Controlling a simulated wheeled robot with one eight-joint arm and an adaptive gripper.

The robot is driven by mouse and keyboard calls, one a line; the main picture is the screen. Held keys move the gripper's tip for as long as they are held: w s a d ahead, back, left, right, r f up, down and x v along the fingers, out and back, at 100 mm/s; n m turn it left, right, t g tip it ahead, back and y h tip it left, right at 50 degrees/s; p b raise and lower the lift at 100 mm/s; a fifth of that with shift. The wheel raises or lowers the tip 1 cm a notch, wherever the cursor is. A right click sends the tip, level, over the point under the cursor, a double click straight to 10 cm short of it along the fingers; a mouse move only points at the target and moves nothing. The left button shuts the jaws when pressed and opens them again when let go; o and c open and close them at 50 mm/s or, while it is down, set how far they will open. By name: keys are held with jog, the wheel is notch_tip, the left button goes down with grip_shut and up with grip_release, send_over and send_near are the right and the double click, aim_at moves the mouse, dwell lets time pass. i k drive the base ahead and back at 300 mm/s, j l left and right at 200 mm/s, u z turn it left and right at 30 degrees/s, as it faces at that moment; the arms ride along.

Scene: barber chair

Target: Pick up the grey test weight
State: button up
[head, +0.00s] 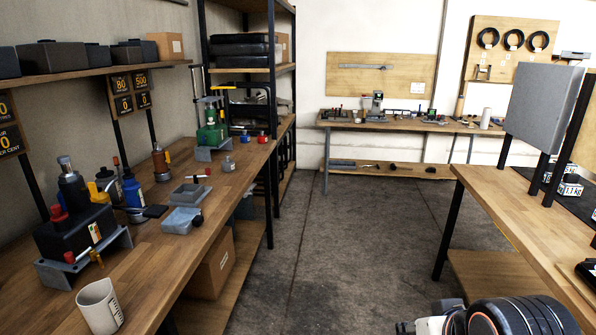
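On the right bench, partly behind the upright grey panel and its black posts, sit small blocks with white labels. The front one, a labelled weight (570,189), reads about "1.1 kg" and has a pale grey and dark body. Another labelled block (572,178) shows just behind it. I cannot tell for certain which is the grey test weight. A part of my own arm, dark and rounded with orange lines, shows at the bottom right, in front of the right bench. My gripper's fingers cannot be made out in this view.
The grey panel (543,107) stands upright on the right bench (505,205). The left bench (213,215) holds a white measuring cup (100,306), a black pump unit (78,232) and grey trays. The concrete floor (345,245) between the benches is clear. A back bench (410,125) carries tools.

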aim_at(228, 165)
jog(key=i+l+u, duration=0.2)
jog(key=i, duration=0.25)
jog(key=i+l+u, duration=0.2)
jog(key=i, duration=0.3)
jog(key=i+l+u, duration=0.2)
jog(key=i, duration=0.25)
jog(key=i+l+u, duration=0.2)
jog(key=u, duration=0.2)
jog(key=i+l+u, duration=0.6)
jog(key=u, duration=0.15)
jog(key=i+l+u, duration=0.15)
jog(key=l+u, duration=0.2)
jog(key=l, duration=0.15)
jog(key=i+l, duration=0.05)
